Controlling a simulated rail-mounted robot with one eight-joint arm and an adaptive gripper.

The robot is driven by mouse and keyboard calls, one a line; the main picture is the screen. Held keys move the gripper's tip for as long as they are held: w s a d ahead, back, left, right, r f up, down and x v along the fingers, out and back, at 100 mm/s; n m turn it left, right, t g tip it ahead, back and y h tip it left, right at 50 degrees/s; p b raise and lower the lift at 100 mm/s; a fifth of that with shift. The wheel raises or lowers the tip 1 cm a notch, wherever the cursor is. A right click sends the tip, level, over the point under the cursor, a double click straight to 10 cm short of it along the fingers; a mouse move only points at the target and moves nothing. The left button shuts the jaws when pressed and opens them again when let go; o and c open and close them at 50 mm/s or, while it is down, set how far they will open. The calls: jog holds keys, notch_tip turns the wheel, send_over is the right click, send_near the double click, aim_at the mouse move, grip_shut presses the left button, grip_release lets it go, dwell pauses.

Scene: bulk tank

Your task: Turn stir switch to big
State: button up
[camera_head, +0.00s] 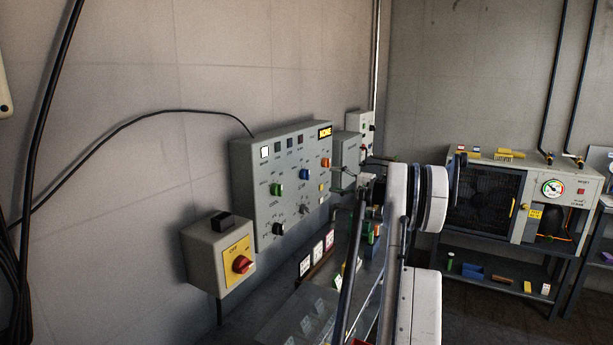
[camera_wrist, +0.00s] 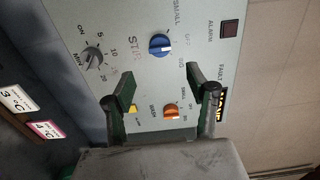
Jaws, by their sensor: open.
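The stir switch is a blue knob (camera_wrist: 160,45) on the grey control panel (camera_wrist: 120,20), with the lettering STIR beside it. The word SMALL shows near one side of it; I cannot make out which setting its white mark points to. In the head view the blue knob (camera_head: 304,174) sits mid-panel. My gripper (camera_wrist: 163,88) is open and empty in front of the panel. In the wrist view its two dark green fingers lie below the blue knob, with the orange knob (camera_wrist: 171,111) showing between them. The gripper does not touch the blue knob.
A compressor unit (camera_head: 490,205) stands on a rack at the right.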

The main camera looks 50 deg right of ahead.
aim_at(308, 175)
jog(key=w, duration=0.4)
jog(key=w+a, duration=0.1)
jog(key=w, duration=0.2)
jog(key=w+p, duration=0.1)
jog(key=w, duration=0.3)
jog(key=shift+w+a, duration=0.2)
jog(key=shift+w, duration=0.1)
jog(key=c, duration=1.1)
